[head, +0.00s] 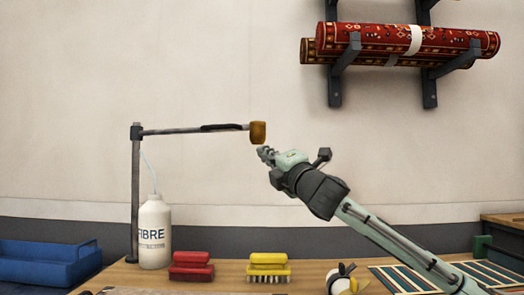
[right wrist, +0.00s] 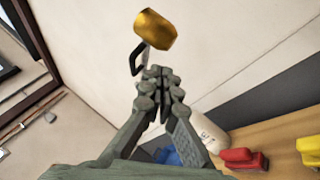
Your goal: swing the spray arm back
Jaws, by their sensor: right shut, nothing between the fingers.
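The spray arm (head: 190,131) is a thin grey bar reaching right from the top of an upright post (head: 135,200), roughly level. A brass-coloured nozzle head (head: 258,132) sits at its right end. My right gripper (head: 264,152) is shut and empty, just below and right of the nozzle head in the head view. In the right wrist view the nozzle head (right wrist: 155,30) shows beyond the closed fingertips (right wrist: 158,72), with a gap between them. The bar there is mostly hidden behind the head and fingers. My left gripper is not in view.
A white bottle (head: 154,235) marked FIBRE stands by the post. A red brush (head: 191,266) and a yellow brush (head: 268,267) lie on the wooden bench (head: 225,275). A blue tray (head: 45,262) is at left. Rolled rugs (head: 400,42) rest on wall brackets above.

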